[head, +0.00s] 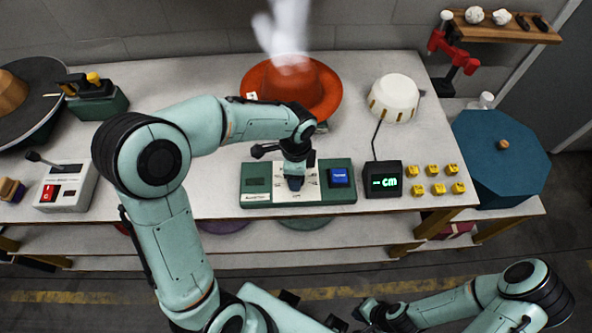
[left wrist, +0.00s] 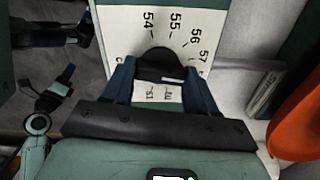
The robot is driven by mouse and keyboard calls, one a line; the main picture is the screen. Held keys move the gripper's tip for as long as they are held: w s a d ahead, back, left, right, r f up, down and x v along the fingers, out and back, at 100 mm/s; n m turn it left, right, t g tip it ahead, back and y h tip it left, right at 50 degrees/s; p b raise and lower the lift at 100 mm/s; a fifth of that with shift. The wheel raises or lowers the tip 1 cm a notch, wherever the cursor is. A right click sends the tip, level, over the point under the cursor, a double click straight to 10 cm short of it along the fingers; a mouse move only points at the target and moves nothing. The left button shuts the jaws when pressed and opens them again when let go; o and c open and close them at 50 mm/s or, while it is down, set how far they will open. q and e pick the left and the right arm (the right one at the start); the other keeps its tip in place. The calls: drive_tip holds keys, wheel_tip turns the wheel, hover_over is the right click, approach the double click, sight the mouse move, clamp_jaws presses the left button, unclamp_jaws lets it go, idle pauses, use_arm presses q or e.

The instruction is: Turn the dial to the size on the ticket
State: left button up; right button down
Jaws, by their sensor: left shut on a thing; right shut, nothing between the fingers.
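The dial unit is a green box (head: 255,181) with a white scale plate (head: 268,182) in the head view. My left gripper (head: 294,182) points down over it, hiding the dial. In the left wrist view my left gripper (left wrist: 160,78) is shut on the dark dial knob (left wrist: 158,58). The scale plate (left wrist: 125,30) shows 54, 55, 56 and 57 beyond the knob. A white mark shows on the knob; the size it indicates is unclear. A small white tag (head: 251,96), possibly the ticket, is at the orange hat, unreadable. My right gripper (head: 352,315) is shut and empty, in front of the table.
The orange hat (head: 315,90) stands behind the dial unit. A blue button (head: 339,177) is on the unit's right. A black display (head: 383,179) reading "cm" and several yellow blocks (head: 432,170) lie further right. A white switch box (head: 67,187) stands left.

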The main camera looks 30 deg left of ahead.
use_arm(q)
drive_tip(key=shift+w+r+m, duration=0.1)
drive_tip(key=shift+r+m, duration=0.05)
drive_tip(key=shift+m, duration=0.45)
use_arm(e)
drive_tip(key=shift+w+r, duration=0.15)
drive_tip(key=shift+r, duration=0.05)
use_arm(q)
drive_tip(key=shift+m, duration=0.3)
drive_tip(key=o, duration=1.1)
drive_tip(key=shift+c, duration=0.2)
wheel_tip(320, 180, up, 13)
drive_tip(key=p, duration=0.1)
drive_tip(key=shift+r+p, duration=0.15)
drive_tip(key=shift+p, duration=0.2)
use_arm(e)
drive_tip(key=shift+w+r, duration=0.9)
drive_tip(key=shift+r, duration=0.1)
